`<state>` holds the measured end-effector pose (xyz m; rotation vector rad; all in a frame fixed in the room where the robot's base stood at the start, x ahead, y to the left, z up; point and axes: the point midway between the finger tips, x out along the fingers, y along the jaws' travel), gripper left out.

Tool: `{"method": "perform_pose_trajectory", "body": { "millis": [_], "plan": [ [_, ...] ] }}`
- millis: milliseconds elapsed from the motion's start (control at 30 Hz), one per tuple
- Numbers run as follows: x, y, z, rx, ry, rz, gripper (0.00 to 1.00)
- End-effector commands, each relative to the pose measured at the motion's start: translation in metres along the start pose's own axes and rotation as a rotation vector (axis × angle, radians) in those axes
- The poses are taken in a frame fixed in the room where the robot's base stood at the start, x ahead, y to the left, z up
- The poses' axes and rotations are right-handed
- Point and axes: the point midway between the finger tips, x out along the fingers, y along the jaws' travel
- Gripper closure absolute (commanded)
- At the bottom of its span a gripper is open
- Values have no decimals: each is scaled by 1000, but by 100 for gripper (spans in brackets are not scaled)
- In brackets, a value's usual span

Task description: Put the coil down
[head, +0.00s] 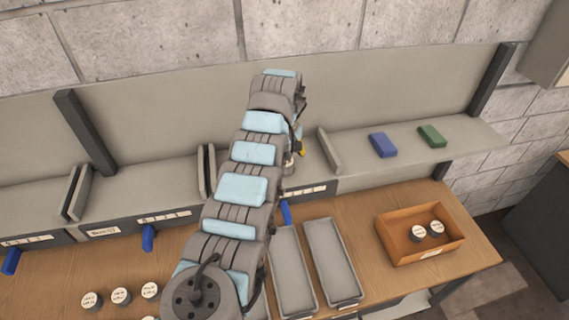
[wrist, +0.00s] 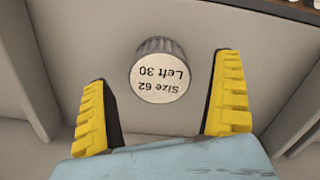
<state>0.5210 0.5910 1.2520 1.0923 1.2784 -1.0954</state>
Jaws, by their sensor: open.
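The coil (wrist: 160,70) is a short, dark, ribbed cylinder with a round cream label reading "Size 62 Left 30", upside down in the wrist view. It appears to stand on the grey surface of a shelf bay, label toward the camera. My gripper (wrist: 163,82) is open, with one yellow finger on each side of the coil and a visible gap to both. In the head view my arm reaches up to the shelf and hides the coil. Only a bit of yellow finger of my gripper (head: 300,148) shows there.
Upright dividers (head: 329,151) split the grey shelf (head: 360,138) into bays. A blue block (head: 383,145) and a green block (head: 432,136) lie right of my arm. Below, the wooden table (head: 380,285) holds several labelled cylinders (head: 121,296), grey trays (head: 331,262) and an orange box (head: 395,247) with two cylinders.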

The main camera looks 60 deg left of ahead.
Motion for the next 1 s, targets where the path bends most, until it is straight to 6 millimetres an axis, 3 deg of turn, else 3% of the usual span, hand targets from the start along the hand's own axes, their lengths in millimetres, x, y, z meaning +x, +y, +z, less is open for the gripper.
{"method": "perform_pose_trajectory", "body": {
  "millis": [400, 767, 1000],
  "plan": [
    [28, 0, -3, -1, 1, 1, 5],
    [33, 0, -2, -1, 1, 1, 5],
    [33, 0, -3, -1, 1, 1, 73]
  ]
}}
